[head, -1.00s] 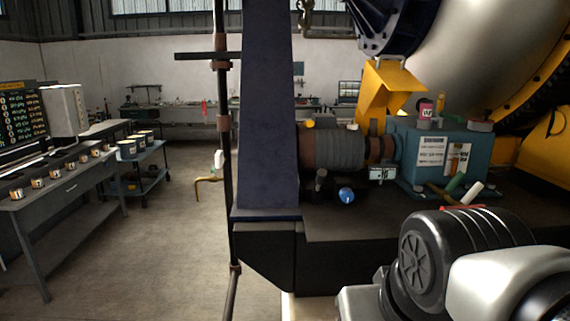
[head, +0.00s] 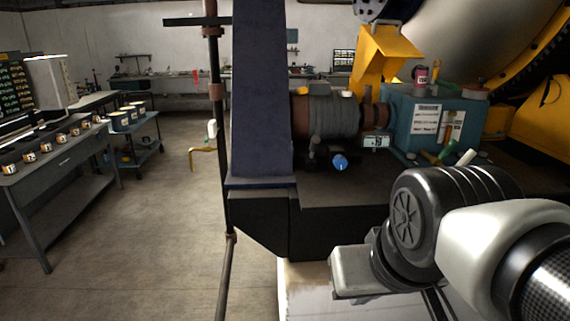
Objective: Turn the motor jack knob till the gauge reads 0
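A round blue knob (head: 340,162) with a light mark on its face sits low in front of the ribbed motor (head: 325,116), just above the dark bench ledge. A small gauge with a pale display (head: 376,142) is to its right, below the motor's brown coupling; its reading is too small to make out. My arm fills the lower right, to the right of and nearer than the knob. My gripper's fingertips do not show, and nothing of mine touches the knob.
A blue upright column (head: 262,90) stands left of the motor, with a thin dark pipe beside it. A teal box (head: 405,117) with labels and green and white handles is at right. The dark ledge (head: 350,190) before the knob is mostly clear. Open floor lies left.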

